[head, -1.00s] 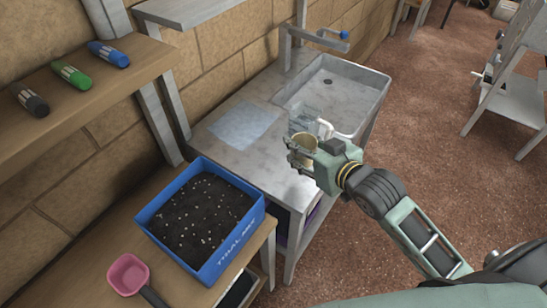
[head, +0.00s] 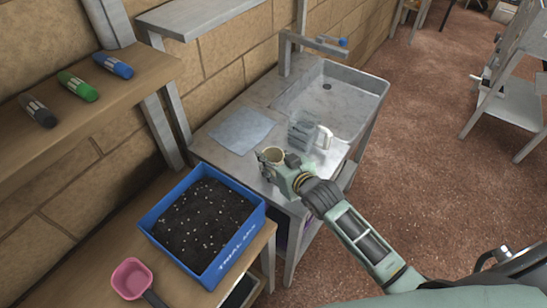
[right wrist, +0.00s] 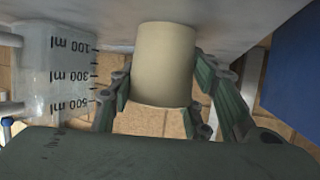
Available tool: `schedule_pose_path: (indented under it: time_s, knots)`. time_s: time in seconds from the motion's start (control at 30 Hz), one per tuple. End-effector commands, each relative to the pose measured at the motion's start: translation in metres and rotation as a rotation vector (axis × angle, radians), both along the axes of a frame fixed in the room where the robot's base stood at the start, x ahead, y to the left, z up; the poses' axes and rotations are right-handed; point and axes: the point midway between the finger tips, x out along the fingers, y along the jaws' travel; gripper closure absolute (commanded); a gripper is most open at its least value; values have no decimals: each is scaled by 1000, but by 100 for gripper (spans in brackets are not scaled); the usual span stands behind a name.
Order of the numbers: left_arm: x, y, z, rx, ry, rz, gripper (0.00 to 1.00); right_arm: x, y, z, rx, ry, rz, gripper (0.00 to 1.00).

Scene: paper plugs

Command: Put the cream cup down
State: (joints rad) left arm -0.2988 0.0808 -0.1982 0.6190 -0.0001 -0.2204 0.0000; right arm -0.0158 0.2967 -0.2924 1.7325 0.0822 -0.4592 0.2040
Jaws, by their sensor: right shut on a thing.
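The cream cup (head: 273,153) is upright between the fingers of my right gripper (head: 270,165), over the front left part of the grey sink bench (head: 236,156). In the right wrist view, which is upside down, the plain cream cup (right wrist: 165,65) has a finger on each side, and my right gripper (right wrist: 160,105) is shut on it. Its base is close to the grey bench top (right wrist: 215,22); I cannot tell whether they touch. My left gripper is out of view.
A clear measuring jug (head: 300,131) with a white handle stands just behind the cup, before the sink basin (head: 345,84). A pale blue sheet (head: 241,130) lies at the back left. A blue soil tray (head: 236,252) is nearby at the front left.

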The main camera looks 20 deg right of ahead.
Motion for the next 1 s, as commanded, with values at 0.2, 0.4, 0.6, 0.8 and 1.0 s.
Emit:
schedule_pose_path:
  time_s: [0.2, 0.4, 0.6, 0.8, 1.0]
  knots:
    - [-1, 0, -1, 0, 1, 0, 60, 0, 0, -2, 0, 0, 0, 81]
    - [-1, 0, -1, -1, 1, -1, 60, 0, 0, -2, 0, 0, 0, 41]
    - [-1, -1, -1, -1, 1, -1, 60, 0, 0, -1, 0, 0, 0, 36]
    - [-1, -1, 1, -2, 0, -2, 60, 0, 0, 2, 0, -1, 0, 36]
    - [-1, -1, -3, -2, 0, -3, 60, -22, -5, 8, -1, 1, 0, 36]
